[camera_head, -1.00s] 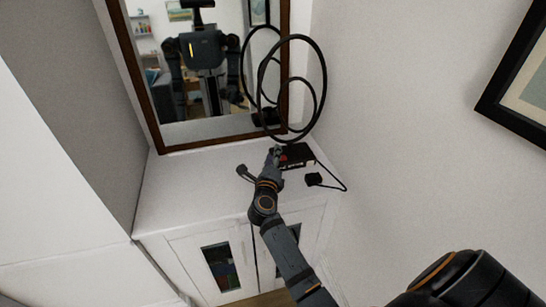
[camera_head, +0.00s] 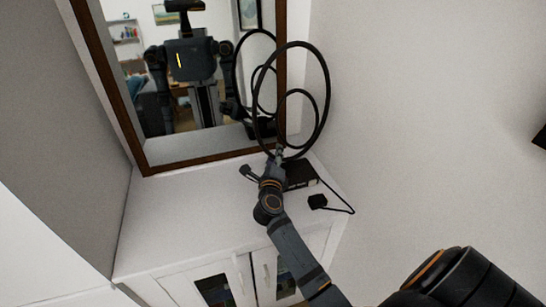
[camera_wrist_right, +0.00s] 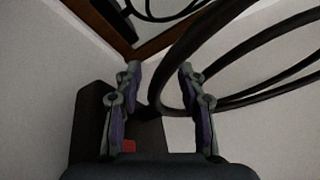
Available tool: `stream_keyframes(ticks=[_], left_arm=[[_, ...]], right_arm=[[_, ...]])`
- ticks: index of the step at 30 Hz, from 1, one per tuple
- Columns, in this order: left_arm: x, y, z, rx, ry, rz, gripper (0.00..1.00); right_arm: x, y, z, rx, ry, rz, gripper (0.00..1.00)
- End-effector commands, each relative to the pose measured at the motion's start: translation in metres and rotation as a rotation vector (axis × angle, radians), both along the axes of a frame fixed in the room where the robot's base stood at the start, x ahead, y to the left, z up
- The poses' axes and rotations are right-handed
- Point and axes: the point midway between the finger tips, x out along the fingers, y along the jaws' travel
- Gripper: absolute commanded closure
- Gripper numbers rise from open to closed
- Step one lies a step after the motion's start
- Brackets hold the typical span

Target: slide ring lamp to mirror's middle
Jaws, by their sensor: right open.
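The ring lamp (camera_head: 327,97), thin black hoops on a black block-like base (camera_head: 303,174), stands upright at the right end of the white cabinet top, by the mirror's lower right corner. The mirror (camera_head: 195,143) has a brown wooden frame. My right gripper (camera_head: 279,153) is at the foot of the hoops, by the base's left side, and hides part of it. In the right wrist view the open gripper (camera_wrist_right: 158,96) has its fingers apart, with the lower bend of a thick black hoop (camera_wrist_right: 187,48) at or just beyond them; contact is unclear. My left gripper is not in view.
A black cord runs from the base to a small black plug-like block (camera_head: 318,201) on the cabinet top (camera_head: 175,220). The cabinet top left of my gripper is clear. A white wall (camera_head: 420,120) stands close on the right. The mirror reflects me and the lamp.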

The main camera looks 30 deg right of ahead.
Motion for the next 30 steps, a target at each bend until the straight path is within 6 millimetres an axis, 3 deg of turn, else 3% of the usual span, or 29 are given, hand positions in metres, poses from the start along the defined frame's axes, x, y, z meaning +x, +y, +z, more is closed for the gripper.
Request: stream_keyframes(ticks=[5,14,30], left_arm=[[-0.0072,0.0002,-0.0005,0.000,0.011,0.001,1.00],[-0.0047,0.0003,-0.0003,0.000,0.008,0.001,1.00],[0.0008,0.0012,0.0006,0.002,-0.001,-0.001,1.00]], right_arm=[[-0.0001,0.0000,0.0000,-0.001,0.001,0.000,0.60],[0.0000,0.0001,-0.0002,-0.001,0.001,0.000,1.00],[0.0005,0.0008,-0.0007,0.001,0.001,-0.001,1.00]])
